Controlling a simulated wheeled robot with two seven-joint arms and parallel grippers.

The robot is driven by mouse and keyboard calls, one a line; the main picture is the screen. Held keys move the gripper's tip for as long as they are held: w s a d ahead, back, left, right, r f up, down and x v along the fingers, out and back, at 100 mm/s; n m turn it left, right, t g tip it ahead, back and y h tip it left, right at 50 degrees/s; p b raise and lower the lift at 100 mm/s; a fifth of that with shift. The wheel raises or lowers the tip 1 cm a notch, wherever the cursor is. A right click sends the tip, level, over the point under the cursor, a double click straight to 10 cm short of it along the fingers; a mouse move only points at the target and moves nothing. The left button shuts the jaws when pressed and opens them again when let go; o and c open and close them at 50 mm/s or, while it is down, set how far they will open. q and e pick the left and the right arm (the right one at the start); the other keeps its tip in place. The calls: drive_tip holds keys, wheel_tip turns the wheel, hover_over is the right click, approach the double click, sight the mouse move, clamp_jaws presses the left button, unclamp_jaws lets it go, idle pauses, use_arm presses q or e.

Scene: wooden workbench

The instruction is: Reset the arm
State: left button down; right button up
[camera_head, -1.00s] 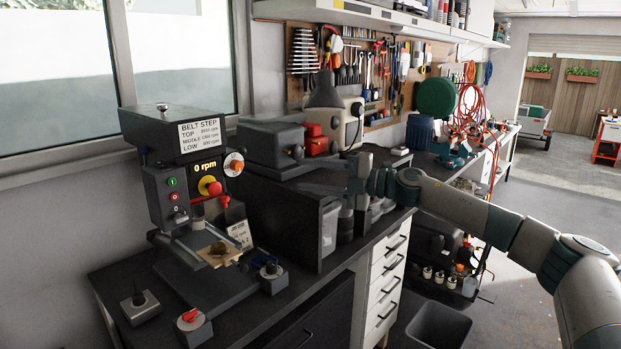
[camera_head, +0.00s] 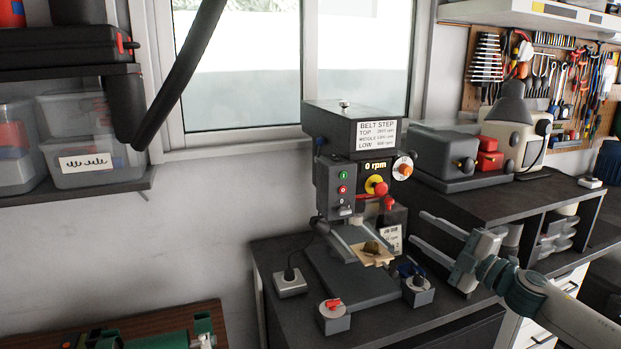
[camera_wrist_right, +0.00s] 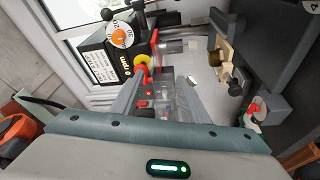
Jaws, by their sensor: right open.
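My right gripper (camera_head: 416,227) comes in from the right in the head view. Its two long grey fingers are spread and point left, with nothing between them. They show just right of the drill press (camera_head: 340,190), in front of the black cabinet. The wrist view shows the spread fingers (camera_wrist_right: 165,82) with the drill press's red and yellow switch (camera_wrist_right: 142,62) beyond them. I cannot tell the exact gap, but no contact shows. My left gripper is not in view.
A small workpiece (camera_head: 371,252) sits under the drill press. The black cabinet (camera_head: 490,205) carries grey and red machines. A shelf (camera_head: 75,203) with bins hangs at left. A wooden surface (camera_head: 150,322) holds green equipment.

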drive_tip(key=s+a+f+m+g+h, duration=0.1)
drive_tip(key=s+a+f+m+h, duration=0.15)
drive_tip(key=s+f+m, duration=0.5)
drive_tip(key=s+a+f+m+h, duration=0.2)
drive_tip(key=s+f+h, duration=0.2)
drive_tip(key=f, duration=0.6)
drive_tip(key=s+a+f+m+g+h, duration=0.1)
drive_tip(key=s+a+f+m+h, duration=0.15)
drive_tip(key=s+f+m, duration=0.45)
drive_tip(key=s+d+f+m+g+h, duration=0.1)
drive_tip(key=s+f+g, duration=0.3)
drive_tip(key=s, duration=0.7)
drive_tip(key=s+d+f+m+g, duration=0.1)
drive_tip(key=s+f+g, duration=0.2)
drive_tip(key=s+f, duration=0.55)
drive_tip(key=s+d+f+m+g+h, duration=0.1)
drive_tip(key=s+f+m+g, duration=0.2)
drive_tip(key=s, duration=1)
wheel_tip(320, 180, down, 33)
drive_tip(key=s+n+g+b, duration=0.1)
drive_tip(key=s+n+b, duration=0.1)
drive_tip(key=b, duration=0.1)
drive_tip(key=s+d+f+g+b, duration=0.1)
drive_tip(key=s+d+f+b, duration=0.1)
drive_tip(key=s+f, duration=1.5)
wheel_tip(320, 180, down, 3)
drive_tip(key=shift+s+d+r+g+b, duration=0.2)
drive_tip(key=shift+d+g+b, duration=0.1)
drive_tip(key=shift+b, duration=0.3)
